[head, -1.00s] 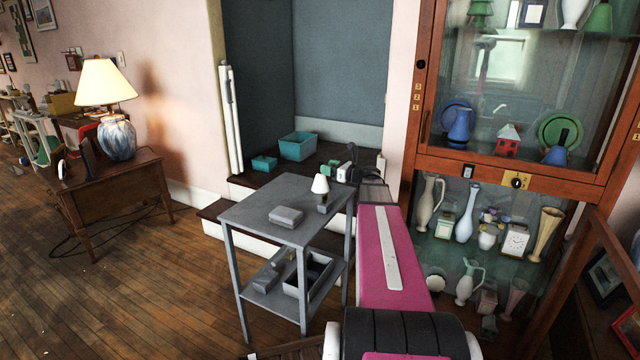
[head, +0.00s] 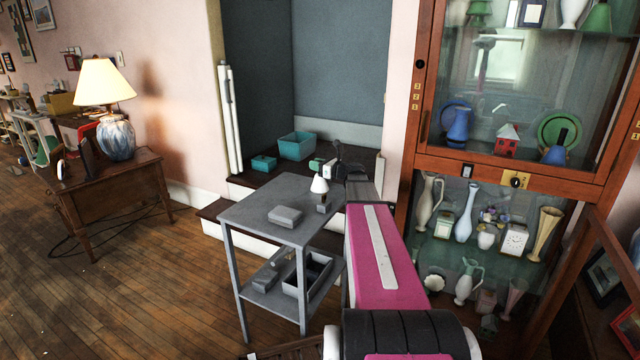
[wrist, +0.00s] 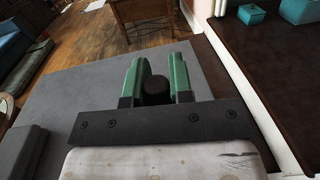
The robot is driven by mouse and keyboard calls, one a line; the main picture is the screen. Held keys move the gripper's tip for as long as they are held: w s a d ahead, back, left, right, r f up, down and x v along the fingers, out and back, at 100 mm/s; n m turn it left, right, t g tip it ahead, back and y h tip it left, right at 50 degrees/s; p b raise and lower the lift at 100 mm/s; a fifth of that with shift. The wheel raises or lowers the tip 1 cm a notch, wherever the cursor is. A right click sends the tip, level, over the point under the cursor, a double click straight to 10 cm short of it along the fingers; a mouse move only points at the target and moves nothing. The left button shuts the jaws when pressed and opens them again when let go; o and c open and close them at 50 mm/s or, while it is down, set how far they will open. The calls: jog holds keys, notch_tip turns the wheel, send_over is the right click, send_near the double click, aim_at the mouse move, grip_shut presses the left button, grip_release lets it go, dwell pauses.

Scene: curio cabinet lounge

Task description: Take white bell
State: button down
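A small white bell-shaped piece (head: 319,186) stands upright on a grey block on the top of the grey cart (head: 255,208). My gripper (head: 316,164) is beside and just above it in the head view, at the cart's back right. In the wrist view my gripper's green fingers (wrist: 158,80) stand apart. A dark round knob (wrist: 155,90) shows between them; I cannot tell whether it belongs to the gripper. The white piece itself is not clearly seen in the wrist view.
A flat grey box (head: 285,215) lies on the cart top, left of the white piece. Teal bins (head: 296,146) sit on the dark raised platform behind. A glass cabinet (head: 500,177) with vases and clocks stands at right. Wooden floor lies open at left.

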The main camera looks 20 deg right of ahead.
dwell(0.3)
jog(key=shift+r, duration=0.5)
jog(key=r, duration=0.3)
jog(key=shift+s+a+r, duration=0.3)
jog(key=shift+a+r, duration=0.05)
jog(key=s+a+r, duration=0.4)
jog(key=a+r, duration=0.2)
jog(key=a, duration=0.3)
jog(key=shift+s+a+r, duration=0.15)
jog(key=shift+s+a, duration=0.15)
jog(key=shift+a, duration=0.05)
